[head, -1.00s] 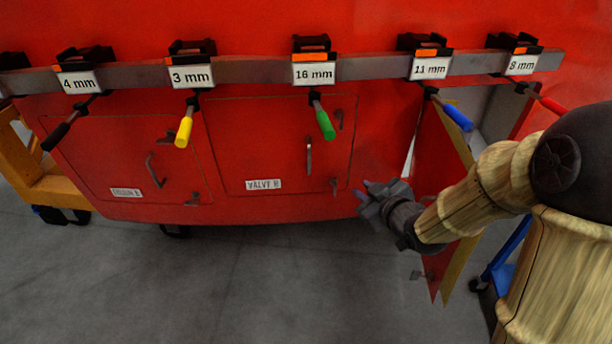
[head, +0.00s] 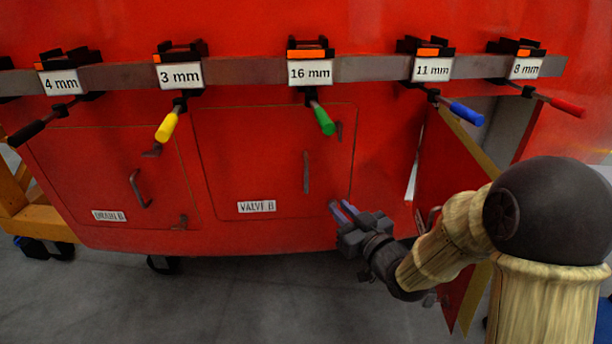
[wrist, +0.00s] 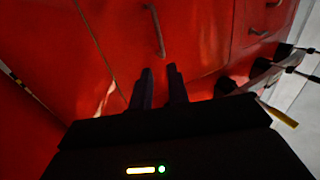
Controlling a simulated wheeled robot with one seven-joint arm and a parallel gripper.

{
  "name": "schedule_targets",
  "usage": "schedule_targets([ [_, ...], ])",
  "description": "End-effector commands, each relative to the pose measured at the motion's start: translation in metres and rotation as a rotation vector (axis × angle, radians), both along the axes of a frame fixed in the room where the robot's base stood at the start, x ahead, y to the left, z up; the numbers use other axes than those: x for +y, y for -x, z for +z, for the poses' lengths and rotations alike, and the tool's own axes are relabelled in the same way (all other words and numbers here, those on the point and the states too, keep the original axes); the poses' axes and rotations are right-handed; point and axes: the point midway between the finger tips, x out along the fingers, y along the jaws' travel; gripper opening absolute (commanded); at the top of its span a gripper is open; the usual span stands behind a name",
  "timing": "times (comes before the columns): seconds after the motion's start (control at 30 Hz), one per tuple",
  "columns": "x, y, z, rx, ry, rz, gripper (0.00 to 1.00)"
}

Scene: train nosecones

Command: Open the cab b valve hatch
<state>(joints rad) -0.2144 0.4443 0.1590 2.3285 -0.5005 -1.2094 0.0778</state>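The valve B hatch (head: 230,165) is a red panel flush in the red body, shut, with a white "VALVE B" label (head: 256,206) at its lower part. Its upright bar handle (head: 306,172) is on the right side of the panel; it also shows in the wrist view (wrist: 157,30), ahead of the fingertips. A small latch (head: 339,132) is at the panel's upper right edge. The lower right latch is hidden behind my gripper. My gripper (head: 341,208) is empty, its two fingers apart, to the lower right of the handle and not touching it.
A rail (head: 385,68) with labelled hex drivers crosses above the hatch; the green-handled driver (head: 322,118) hangs over its upper part. To the right, another hatch door (head: 445,185) stands swung open beside my arm.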

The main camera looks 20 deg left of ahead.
Motion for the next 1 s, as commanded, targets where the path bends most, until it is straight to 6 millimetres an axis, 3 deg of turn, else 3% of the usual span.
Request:
schedule_targets([
  [1.0,0.111,-0.103,-0.001,-0.001,-0.001,0.000,0.17],
])
